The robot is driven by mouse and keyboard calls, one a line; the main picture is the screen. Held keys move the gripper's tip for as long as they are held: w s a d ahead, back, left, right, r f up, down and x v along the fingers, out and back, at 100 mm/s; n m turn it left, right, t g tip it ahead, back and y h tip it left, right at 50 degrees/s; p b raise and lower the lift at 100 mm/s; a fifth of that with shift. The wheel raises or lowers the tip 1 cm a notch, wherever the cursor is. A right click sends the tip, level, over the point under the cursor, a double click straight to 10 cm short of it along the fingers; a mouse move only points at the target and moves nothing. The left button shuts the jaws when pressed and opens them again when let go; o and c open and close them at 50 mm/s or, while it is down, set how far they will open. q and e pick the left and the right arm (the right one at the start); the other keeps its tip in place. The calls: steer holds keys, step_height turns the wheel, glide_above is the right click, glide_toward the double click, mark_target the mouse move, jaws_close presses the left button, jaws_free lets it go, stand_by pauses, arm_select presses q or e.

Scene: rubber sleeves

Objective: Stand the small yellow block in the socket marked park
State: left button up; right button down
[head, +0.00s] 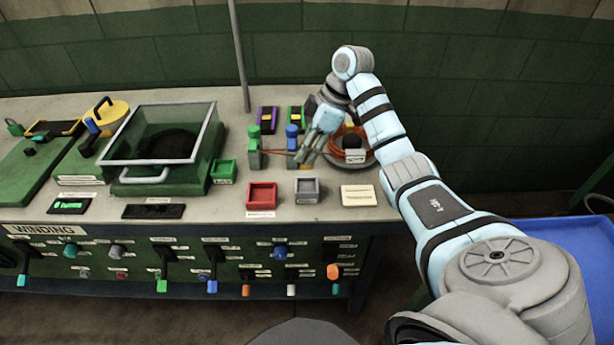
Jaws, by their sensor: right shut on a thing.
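My right gripper (304,157) reaches in from the right and points down over the bench, beside a post with a blue top (291,131). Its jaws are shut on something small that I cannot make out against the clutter. Two small yellow pieces show at the back, one on a purple base (268,113) and one on a green base (295,112); I cannot tell whether either is the small yellow block. No label reading park is legible, so I cannot tell which socket it is. My left gripper is not in view.
A post with a green top (253,132) stands left of the gripper, and a round dish (366,161) with orange cord stands right. Red (261,196), grey (307,190) and green (223,171) trays and a cream plate (358,195) lie in front. A glass-lidded box (205,140) stands left.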

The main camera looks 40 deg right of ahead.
step_height(320, 180, down, 8)
steer(key=shift+w+d+f, duration=0.1)
steer(key=shift+f, duration=0.05)
steer(key=shift+f, duration=0.1)
steer(key=c, duration=1.3)
jaws_free()
steer(key=shift+c, duration=0.2)
steer(key=p+v, duration=0.1)
steer(key=v, duration=1.1)
